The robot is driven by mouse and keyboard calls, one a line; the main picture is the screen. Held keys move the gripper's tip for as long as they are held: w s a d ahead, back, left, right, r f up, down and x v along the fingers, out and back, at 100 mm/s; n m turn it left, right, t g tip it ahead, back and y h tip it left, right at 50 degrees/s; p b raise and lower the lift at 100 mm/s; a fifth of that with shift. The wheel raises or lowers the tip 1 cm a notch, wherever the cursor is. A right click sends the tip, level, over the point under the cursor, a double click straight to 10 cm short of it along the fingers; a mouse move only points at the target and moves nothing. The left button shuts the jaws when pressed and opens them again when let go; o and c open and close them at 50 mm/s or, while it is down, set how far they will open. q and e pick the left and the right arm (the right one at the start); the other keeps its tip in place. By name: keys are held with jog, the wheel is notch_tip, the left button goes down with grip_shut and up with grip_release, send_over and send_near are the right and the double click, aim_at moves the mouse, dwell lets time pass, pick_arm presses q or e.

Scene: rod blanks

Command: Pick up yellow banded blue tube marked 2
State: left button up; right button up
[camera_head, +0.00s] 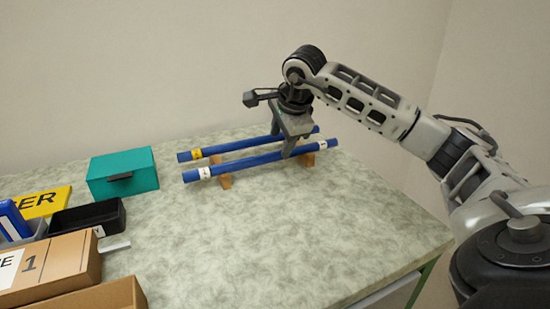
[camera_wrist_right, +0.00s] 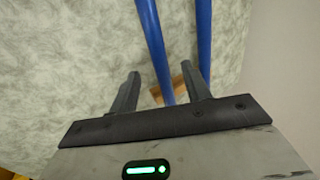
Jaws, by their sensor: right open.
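The blue tube with a yellow band (camera_head: 234,147) is the rear one of two parallel blue tubes. Its band is near its left end, and its mark is too small to read. The front blue tube (camera_head: 245,162) has a white band near its left end. My right gripper (camera_head: 281,147) is open and points down over the tubes, right of their middle. In the right wrist view one blue tube (camera_wrist_right: 152,40) runs between the open fingers. The other tube (camera_wrist_right: 203,40) passes by the right finger. No band shows there. My left gripper is out of view.
Wooden supports (camera_head: 225,181) hold the tubes above the mottled green table. A teal box (camera_head: 123,173), a black tray (camera_head: 91,217), a yellow sign (camera_head: 45,202) and cardboard boxes (camera_head: 62,260) stand at the left. The table's front middle is clear. A wall rises behind.

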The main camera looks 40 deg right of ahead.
aim_at(277, 154)
jog(key=x, duration=0.5)
jog(key=shift+s+b, duration=0.1)
jog(key=shift+b, duration=0.2)
grip_shut()
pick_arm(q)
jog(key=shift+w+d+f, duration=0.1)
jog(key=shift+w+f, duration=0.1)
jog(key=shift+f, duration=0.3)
pick_arm(e)
jog(key=shift+r, duration=0.1)
jog(key=shift+r, duration=0.2)
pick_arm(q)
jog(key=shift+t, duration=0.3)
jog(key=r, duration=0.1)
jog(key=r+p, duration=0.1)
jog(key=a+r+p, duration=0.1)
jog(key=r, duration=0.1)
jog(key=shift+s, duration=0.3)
pick_arm(e)
jog(key=s+a+r, duration=0.9)
jog(key=a+r, duration=0.1)
jog(key=r, duration=0.2)
jog(key=shift+s+r, duration=0.25)
jog(key=shift+s, duration=0.1)
